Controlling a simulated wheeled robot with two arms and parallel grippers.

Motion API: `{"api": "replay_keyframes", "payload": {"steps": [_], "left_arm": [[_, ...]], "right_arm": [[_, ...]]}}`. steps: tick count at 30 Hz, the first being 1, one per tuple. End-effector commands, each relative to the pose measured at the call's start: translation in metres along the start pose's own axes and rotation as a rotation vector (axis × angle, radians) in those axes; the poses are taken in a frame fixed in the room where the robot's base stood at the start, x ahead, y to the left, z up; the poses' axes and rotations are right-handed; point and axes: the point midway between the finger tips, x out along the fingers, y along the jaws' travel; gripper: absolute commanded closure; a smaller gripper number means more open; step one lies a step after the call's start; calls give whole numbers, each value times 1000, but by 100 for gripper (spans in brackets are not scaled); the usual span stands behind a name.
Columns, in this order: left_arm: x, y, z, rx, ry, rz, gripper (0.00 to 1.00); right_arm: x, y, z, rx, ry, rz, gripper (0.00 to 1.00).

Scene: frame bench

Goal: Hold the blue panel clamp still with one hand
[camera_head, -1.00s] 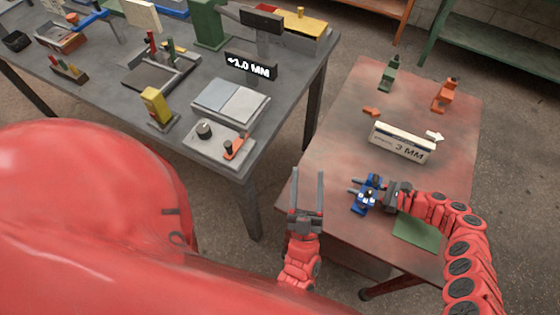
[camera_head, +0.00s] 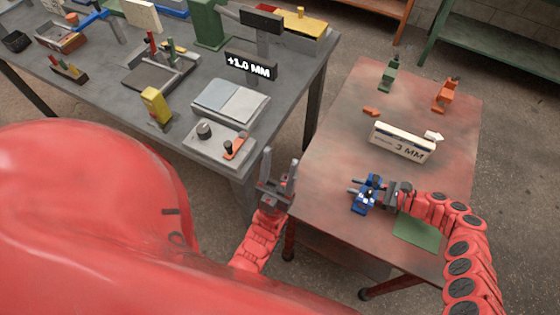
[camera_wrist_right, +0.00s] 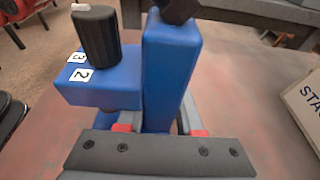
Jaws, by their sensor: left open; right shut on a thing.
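My right gripper (camera_head: 386,193) comes in from the right and is shut on the clamp. In the right wrist view the blue clamp body (camera_wrist_right: 172,70) fills the middle, with a dark knob (camera_wrist_right: 97,36) and labels 2 and 3. The gripper's fingers (camera_wrist_right: 160,128) are mostly hidden under the clamp and the wrist plate. My left gripper (camera_head: 281,176) is open and empty, between the grey bench and the reddish table, apart from the clamp.
A green clamp (camera_head: 389,74) and an orange clamp (camera_head: 445,95) stand at the table's back. A white "3 MM" block (camera_head: 402,143) lies mid-table, and a green mat (camera_head: 417,231) at the front. The grey bench (camera_head: 100,95) holds several fixtures and a "+1.0 MM" display (camera_head: 249,67).

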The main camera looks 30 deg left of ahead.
Motion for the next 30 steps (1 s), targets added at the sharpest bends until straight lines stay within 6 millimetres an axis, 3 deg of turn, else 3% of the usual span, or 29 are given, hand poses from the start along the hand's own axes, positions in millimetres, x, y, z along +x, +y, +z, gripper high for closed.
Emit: {"api": "replay_keyframes", "payload": {"steps": [3, 4, 10, 22, 30], "left_arm": [[0, 0, 0, 0, -1, -1, 44], [0, 0, 0, 0, -1, -1, 44], [0, 0, 0, 1, -1, -1, 44], [0, 0, 0, 1, -2, -1, 44], [0, 0, 0, 1, -2, -1, 44]], "right_arm": [[0, 0, 1, -1, -1, 0, 96], [0, 0, 1, -1, -1, 0, 63], [0, 0, 0, 0, -1, 0, 30], [-8, -1, 0, 0, 0, -2, 30], [-54, -1, 0, 2, 1, -3, 30]]}}
